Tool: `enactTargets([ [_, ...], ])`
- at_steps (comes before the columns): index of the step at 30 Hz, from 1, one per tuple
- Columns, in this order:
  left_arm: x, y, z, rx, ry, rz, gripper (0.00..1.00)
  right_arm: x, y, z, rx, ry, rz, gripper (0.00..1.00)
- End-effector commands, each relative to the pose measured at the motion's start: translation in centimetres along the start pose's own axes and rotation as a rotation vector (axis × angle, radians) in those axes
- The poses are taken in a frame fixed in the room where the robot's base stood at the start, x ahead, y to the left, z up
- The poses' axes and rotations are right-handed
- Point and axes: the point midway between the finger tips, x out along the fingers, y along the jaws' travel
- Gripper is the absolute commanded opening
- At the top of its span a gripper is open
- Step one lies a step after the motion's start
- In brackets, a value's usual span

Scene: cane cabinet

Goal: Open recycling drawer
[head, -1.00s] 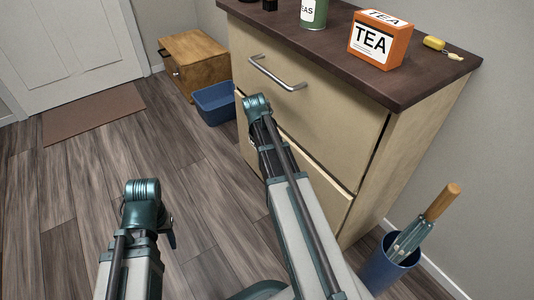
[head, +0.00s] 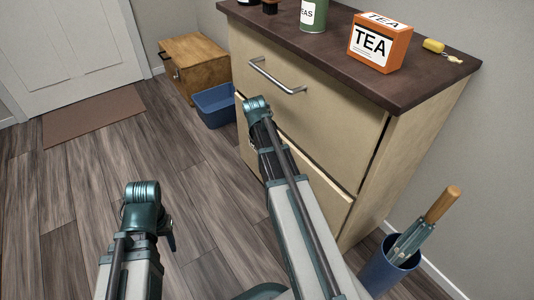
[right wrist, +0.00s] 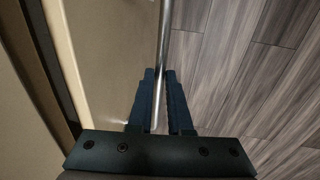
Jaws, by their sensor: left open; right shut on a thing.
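The cream cabinet has an upper drawer (head: 310,90) with a silver bar handle (head: 276,77); it looks shut. The lower drawer front (head: 325,197) is partly hidden behind my right arm. In the right wrist view, my right gripper (right wrist: 160,102) has its dark fingers on both sides of a silver bar handle (right wrist: 163,45), shut on it. A dark gap shows beside that drawer's front (right wrist: 105,60). The right gripper is hidden in the head view by its arm. My left gripper (head: 171,240) points down over the floor, mostly hidden by its wrist, apart from the cabinet.
A blue bin (head: 214,104) and a wooden box (head: 194,62) stand beyond the cabinet. A blue holder (head: 385,272) with an umbrella stands at its right. An orange tea box (head: 379,43), a green tin (head: 313,15) and a yellow item (head: 434,46) are on top.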

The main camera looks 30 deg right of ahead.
Motion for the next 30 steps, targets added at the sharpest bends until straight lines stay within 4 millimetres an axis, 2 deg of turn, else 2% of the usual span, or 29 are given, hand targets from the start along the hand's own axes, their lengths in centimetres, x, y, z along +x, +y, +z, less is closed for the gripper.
enactTargets([
  [23,0.0,0.0,0.0,0.0,0.0,0.0,0.5,-0.1,-0.3,0.0,-0.001,0.0,-0.001,0.0],
  [26,0.0,0.0,0.0,0.0,0.0,0.0,0.5,-0.4,-2.1,0.1,-0.005,0.0,-0.002,0.0],
  [30,0.0,0.0,0.0,0.0,0.0,0.0,0.5,-1.2,-6.0,0.1,-0.008,0.001,-0.004,0.0],
])
